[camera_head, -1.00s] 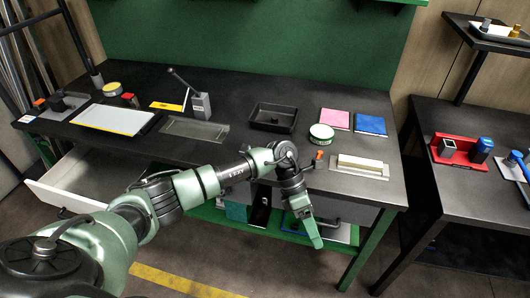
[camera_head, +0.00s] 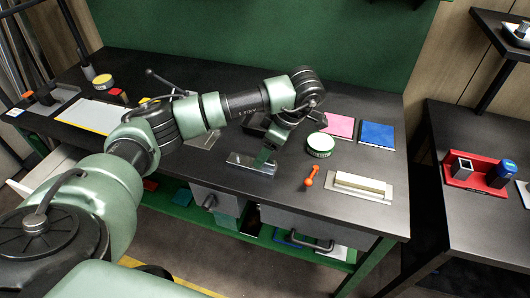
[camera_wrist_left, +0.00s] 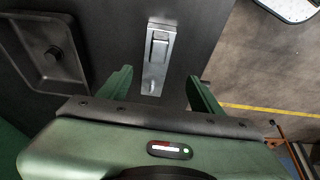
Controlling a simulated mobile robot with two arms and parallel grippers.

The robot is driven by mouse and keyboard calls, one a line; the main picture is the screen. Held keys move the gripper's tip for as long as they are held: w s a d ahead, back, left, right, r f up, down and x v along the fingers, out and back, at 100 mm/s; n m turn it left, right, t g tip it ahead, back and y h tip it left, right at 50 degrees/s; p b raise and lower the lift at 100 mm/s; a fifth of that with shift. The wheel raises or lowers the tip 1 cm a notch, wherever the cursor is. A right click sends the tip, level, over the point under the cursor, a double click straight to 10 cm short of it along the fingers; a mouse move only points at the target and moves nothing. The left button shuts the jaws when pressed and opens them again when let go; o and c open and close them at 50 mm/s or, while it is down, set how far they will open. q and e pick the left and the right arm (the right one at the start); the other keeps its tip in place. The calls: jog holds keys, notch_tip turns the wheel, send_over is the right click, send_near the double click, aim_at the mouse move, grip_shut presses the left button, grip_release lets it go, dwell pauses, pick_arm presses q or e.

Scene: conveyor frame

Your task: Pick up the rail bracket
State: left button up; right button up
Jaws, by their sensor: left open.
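The rail bracket, a silvery metal plate with a raised block, lies on the dark bench top near its front edge (camera_head: 243,163). In the left wrist view the rail bracket (camera_wrist_left: 157,38) points away from the gripper, its near end between the two green fingers. My left gripper (camera_wrist_left: 160,74) is open, with one finger on either side of the bracket and nothing held. In the head view my left gripper (camera_head: 264,155) is over the bracket and hides part of it. Whether the fingers touch it cannot be told. My right gripper is not in view.
A black tray (camera_wrist_left: 47,52) lies left of the bracket in the wrist view. An orange-handled tool (camera_head: 311,178), a cream block on a plate (camera_head: 360,186) and a green round tin (camera_head: 320,145) are to its right. Pink (camera_head: 340,126) and blue pads (camera_head: 377,135) lie behind.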

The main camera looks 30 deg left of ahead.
aim_at(251, 162)
pick_arm(q)
jog(key=shift+w+a, duration=0.15)
jog(key=shift+w, duration=0.2)
jog(key=shift+a+f, duration=0.1)
jog(key=shift+f, duration=0.1)
jog(key=shift+s+a+f+p, duration=0.2)
jog(key=shift+a+f+p, duration=0.1)
jog(key=shift+f, duration=0.25)
jog(key=shift+s+a+f+p, duration=0.2)
jog(key=shift+a+f, duration=0.1)
jog(key=shift+f, duration=0.25)
jog(key=p+x, duration=0.1)
jog(key=x, duration=0.2)
jog(key=shift+w+a+f, duration=0.15)
jog(key=shift+a+f, duration=0.05)
jog(key=shift+f, duration=0.1)
jog(key=shift+a+f, duration=0.15)
jog(key=shift+f, duration=0.25)
grip_shut()
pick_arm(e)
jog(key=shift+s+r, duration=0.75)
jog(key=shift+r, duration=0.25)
